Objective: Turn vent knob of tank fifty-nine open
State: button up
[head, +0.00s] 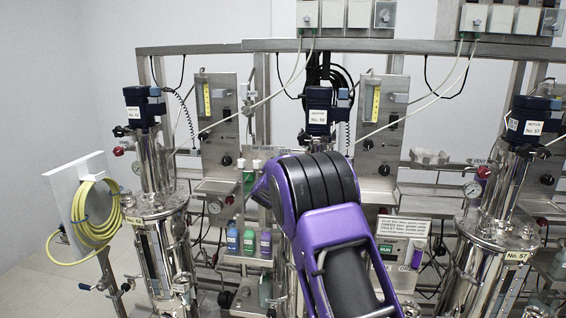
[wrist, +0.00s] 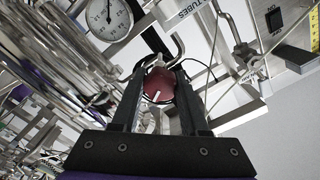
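A round red knob (wrist: 158,84) with a white mark on its face shows in the wrist view. My gripper (wrist: 162,72) has one dark finger on each side of it, near the fingertips. The knob fills most of the gap, but I cannot tell whether both fingers press on it. No label naming its tank is readable in the wrist view. In the head view my purple arm reaches toward the middle tank's stand and hides my gripper and the knob.
In the wrist view a pressure gauge (wrist: 109,18) and a bent metal pipe (wrist: 178,42) are close to the fingers. In the head view, tank No. 57 (head: 497,235) stands right, another steel tank (head: 160,235) left, with a coiled yellow hose (head: 97,215) beside it.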

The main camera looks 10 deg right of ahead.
jog(key=o, duration=0.4)
jog(key=shift+s, duration=0.1)
jog(key=b+v, duration=0.2)
jog(key=v, duration=1.5)
jog(key=shift+r, duration=0.1)
